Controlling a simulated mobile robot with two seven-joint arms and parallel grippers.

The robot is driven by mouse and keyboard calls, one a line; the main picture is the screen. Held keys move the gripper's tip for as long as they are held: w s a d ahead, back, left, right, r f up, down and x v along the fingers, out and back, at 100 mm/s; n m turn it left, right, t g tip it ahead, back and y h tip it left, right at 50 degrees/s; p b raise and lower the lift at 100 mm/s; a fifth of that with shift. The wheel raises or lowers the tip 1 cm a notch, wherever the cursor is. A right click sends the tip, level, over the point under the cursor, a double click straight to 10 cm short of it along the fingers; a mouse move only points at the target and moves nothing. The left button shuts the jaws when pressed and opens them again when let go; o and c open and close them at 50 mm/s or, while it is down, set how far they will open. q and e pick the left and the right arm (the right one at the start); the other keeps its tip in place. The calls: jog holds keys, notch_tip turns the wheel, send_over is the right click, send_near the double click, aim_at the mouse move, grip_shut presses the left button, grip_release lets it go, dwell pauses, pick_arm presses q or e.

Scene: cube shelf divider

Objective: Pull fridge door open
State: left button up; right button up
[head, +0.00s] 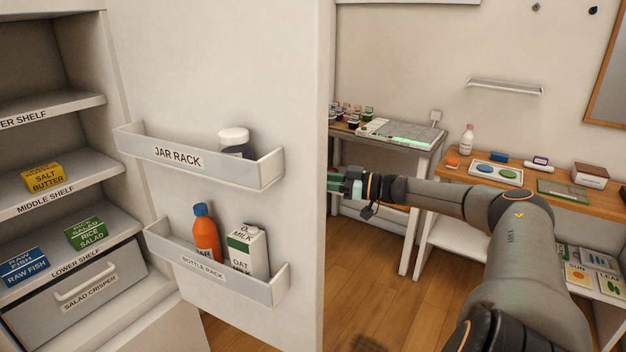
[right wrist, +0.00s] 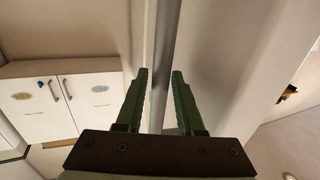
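The fridge door (head: 235,75) stands wide open in the head view, its inner side facing me. It carries a jar rack (head: 225,170) and a bottle rack (head: 215,272). The open fridge (head: 105,55) is at the left. My right gripper (head: 332,181) is at the door's right edge, its fingertips partly hidden behind it. In the right wrist view my right gripper (right wrist: 160,75) has its green fingers apart, with a narrow grey vertical strip (right wrist: 167,60) between them. I cannot tell whether that strip is a handle or an edge. My left gripper is out of view.
The racks hold a jar (head: 234,142), an orange bottle (head: 206,235) and an oat milk carton (head: 247,250). Food boxes sit on the fridge shelves above a salad crisper (head: 80,300). A wooden table (head: 560,188) stands at the right. Wood floor (head: 375,265) is clear beside the door.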

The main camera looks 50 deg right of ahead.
jog(key=p+v, duration=0.2)
jog(key=v, duration=1)
jog(key=shift+s, duration=0.25)
dwell(0.5)
